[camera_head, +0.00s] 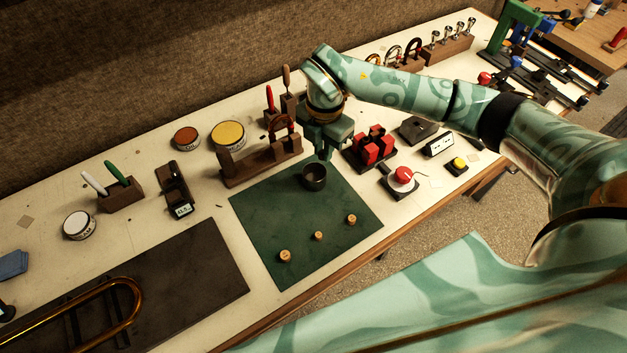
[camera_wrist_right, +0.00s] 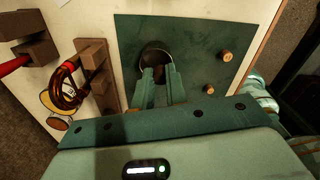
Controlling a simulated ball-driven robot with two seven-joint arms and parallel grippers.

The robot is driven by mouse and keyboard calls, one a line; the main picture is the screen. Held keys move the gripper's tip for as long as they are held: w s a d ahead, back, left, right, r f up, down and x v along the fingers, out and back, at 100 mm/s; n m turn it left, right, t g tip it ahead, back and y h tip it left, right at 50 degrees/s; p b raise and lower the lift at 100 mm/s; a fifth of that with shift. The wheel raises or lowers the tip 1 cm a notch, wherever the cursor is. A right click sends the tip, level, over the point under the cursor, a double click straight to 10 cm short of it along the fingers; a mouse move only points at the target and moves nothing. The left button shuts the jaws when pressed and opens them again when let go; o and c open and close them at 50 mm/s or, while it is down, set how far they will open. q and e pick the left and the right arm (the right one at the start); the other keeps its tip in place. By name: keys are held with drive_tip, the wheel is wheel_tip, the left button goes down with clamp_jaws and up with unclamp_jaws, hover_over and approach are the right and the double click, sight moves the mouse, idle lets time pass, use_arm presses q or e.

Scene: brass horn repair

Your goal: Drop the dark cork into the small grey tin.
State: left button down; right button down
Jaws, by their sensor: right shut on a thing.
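The small grey tin (camera_head: 314,180), a dark round open cup, stands upright on the back part of the green mat (camera_head: 290,215). My right gripper (camera_head: 325,154) points down just above and behind it. In the right wrist view the fingertips (camera_wrist_right: 159,76) reach over the mouth of the tin (camera_wrist_right: 146,51). They are shut on a small dark brown thing (camera_wrist_right: 159,71), likely the dark cork, partly hidden by the fingers. I cannot tell whether it is below the rim. My left gripper is not in view.
Light corks stand on the mat at the front (camera_head: 285,256), middle (camera_head: 318,236) and right (camera_head: 351,219). A wooden rack (camera_head: 260,162) stands behind the mat. A block with red pieces (camera_head: 372,148) and a red button (camera_head: 402,177) are to the right.

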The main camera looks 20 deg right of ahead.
drive_tip(key=c, duration=1.3)
unclamp_jaws()
drive_tip(key=shift+c, duration=0.2)
drive_tip(key=shift+r, duration=0.1)
wheel_tip(320, 180, up, 16)
drive_tip(key=p, duration=0.1)
drive_tip(key=shift+p, duration=0.35)
